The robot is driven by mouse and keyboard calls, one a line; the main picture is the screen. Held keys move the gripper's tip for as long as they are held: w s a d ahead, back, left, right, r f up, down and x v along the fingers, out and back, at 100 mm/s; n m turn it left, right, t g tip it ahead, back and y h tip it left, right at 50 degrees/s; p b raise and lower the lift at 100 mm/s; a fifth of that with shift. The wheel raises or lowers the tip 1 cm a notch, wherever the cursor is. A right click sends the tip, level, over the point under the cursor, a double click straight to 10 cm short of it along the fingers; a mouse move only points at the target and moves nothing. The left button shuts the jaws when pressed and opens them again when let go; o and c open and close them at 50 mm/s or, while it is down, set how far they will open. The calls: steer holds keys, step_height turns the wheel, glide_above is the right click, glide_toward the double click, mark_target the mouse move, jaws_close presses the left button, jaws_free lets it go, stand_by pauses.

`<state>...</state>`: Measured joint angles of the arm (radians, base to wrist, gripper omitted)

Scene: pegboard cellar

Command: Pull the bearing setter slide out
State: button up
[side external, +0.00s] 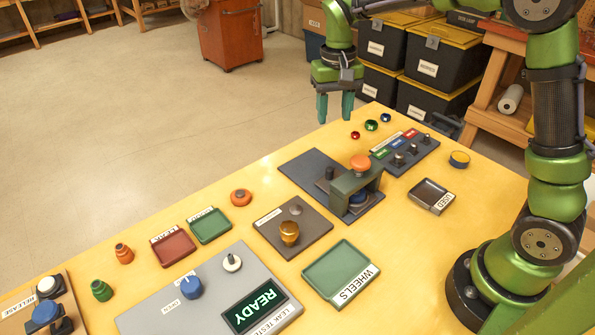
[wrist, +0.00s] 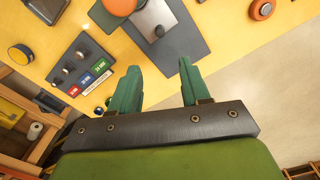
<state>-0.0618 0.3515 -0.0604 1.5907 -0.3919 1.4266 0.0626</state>
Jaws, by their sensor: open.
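A dark plate (side external: 305,168) on the yellow bench carries a green bridge-like press (side external: 355,182) with an orange knob (side external: 360,162) on top. A grey slide with a small dark upright knob (side external: 328,173) lies in front of the bridge; a blue round part (side external: 358,197) shows beneath it. I take this fixture as the bearing setter; no name on it is readable. My gripper (side external: 335,107) is open and empty, above and beyond the fixture, apart from it. In the wrist view the slide's knob (wrist: 159,31) shows ahead of the open green fingers (wrist: 159,66).
A panel with coloured labels and small knobs (side external: 405,150) stands beside the fixture, with small coloured balls (side external: 371,125) near it. A brown plate with a gold knob (side external: 289,231), a green WHEELS tray (side external: 336,268) and a USED tray (side external: 432,195) are nearby.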

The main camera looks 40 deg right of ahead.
mark_target(329, 168)
step_height(329, 168, down, 16)
steer(key=shift+f, duration=0.1)
stand_by(0.5)
jaws_close()
